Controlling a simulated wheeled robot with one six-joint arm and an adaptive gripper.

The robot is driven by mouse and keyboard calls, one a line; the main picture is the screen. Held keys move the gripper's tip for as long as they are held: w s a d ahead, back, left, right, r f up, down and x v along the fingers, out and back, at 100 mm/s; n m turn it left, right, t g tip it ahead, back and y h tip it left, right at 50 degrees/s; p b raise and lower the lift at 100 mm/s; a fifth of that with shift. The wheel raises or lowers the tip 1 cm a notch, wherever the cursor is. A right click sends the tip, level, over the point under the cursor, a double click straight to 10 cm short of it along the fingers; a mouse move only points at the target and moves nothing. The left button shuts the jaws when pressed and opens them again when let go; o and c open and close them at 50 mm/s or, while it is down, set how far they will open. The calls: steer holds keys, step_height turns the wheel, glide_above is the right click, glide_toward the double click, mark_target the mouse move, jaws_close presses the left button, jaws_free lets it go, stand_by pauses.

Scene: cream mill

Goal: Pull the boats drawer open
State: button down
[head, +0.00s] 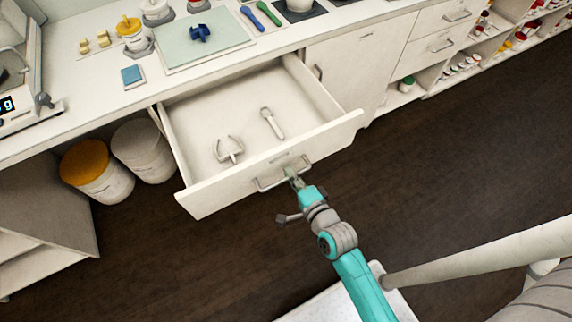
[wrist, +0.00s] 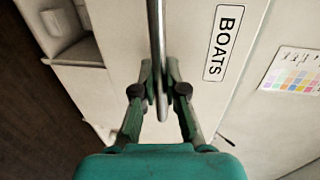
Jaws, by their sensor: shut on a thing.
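The boats drawer (head: 250,175) stands pulled out from under the counter in the head view. Its label, reading BOATS (wrist: 223,43), shows on its front in the wrist view. A metal bar handle (head: 268,186) runs along the drawer front. My gripper (head: 292,174) is at the handle, and in the wrist view its fingers (wrist: 161,90) are shut on the bar (wrist: 155,30). Inside the drawer lie a small spoon-like tool (head: 271,122) and a forked tool (head: 229,149).
A white counter (head: 90,80) runs above, with a pale green mat (head: 225,45) and a blue item on it. Two bins (head: 95,165) stand under the counter left of the drawer. A closed cabinet (head: 350,60) is to the right. Dark floor lies open in front.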

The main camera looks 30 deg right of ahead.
steer(key=shift+s, duration=0.4)
steer(key=c, duration=1.2)
jaws_free()
steer(key=v, duration=1.2)
steer(key=s+r+n, duration=0.4)
steer(key=s+n, duration=0.4)
steer(key=n, duration=0.1)
steer(key=s+a+r+n, duration=0.1)
steer(key=s+r+n, duration=0.3)
steer(key=s+n, duration=0.5)
steer(key=shift+a+r+g, duration=0.2)
steer(key=shift+a+g, duration=0.1)
steer(key=shift+g, duration=0.1)
